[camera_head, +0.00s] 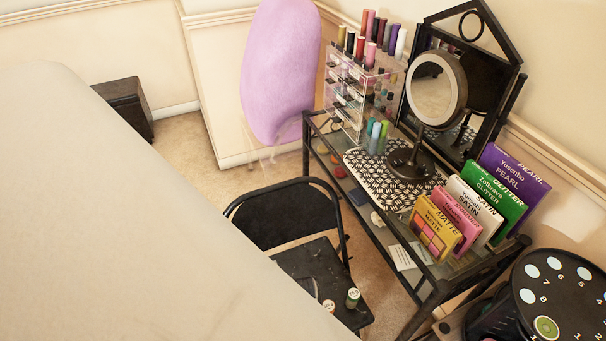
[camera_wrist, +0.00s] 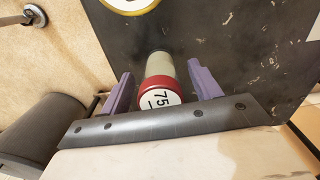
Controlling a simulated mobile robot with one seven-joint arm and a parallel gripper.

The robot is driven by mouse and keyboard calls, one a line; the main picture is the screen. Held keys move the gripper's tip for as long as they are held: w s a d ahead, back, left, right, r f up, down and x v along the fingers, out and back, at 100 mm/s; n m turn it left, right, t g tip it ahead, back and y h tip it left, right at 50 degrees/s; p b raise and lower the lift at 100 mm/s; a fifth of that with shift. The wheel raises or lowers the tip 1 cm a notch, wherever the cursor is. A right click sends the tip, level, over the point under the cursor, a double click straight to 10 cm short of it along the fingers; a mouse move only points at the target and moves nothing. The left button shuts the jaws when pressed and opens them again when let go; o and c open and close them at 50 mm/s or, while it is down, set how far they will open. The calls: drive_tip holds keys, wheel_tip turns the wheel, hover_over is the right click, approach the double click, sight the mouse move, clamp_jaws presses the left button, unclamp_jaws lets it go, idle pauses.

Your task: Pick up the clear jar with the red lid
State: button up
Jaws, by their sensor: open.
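The clear jar with the red lid (camera_wrist: 160,92) shows in the wrist view, its white lid label reading "75". Its pale body (camera_wrist: 159,64) extends away from the lid, toward the dark chair seat. My gripper (camera_wrist: 160,72) is open, with one purple finger on each side of the jar. I cannot tell whether either finger touches it. In the head view, a small red-rimmed lid (camera_head: 328,305) shows on the black chair seat (camera_head: 307,262), mostly hidden by a large beige shape. My gripper cannot be made out there.
A green-rimmed jar (camera_head: 352,298) stands near the seat's edge. A yellow-rimmed lid (camera_wrist: 130,4) is at the wrist view's top. The chair backrest (camera_head: 285,213) rises beside the glass vanity table (camera_head: 420,262), which holds a mirror (camera_head: 436,90) and palettes.

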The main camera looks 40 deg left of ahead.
drive_tip(key=shift+f, duration=0.45)
drive_tip(key=shift+c, duration=0.2)
drive_tip(key=c, duration=1)
drive_tip(key=shift+r, duration=0.15)
drive_tip(key=shift+c, duration=0.2)
wheel_tip(320, 180, up, 20)
drive_tip(key=p, duration=0.2)
drive_tip(key=shift+p, duration=0.35)
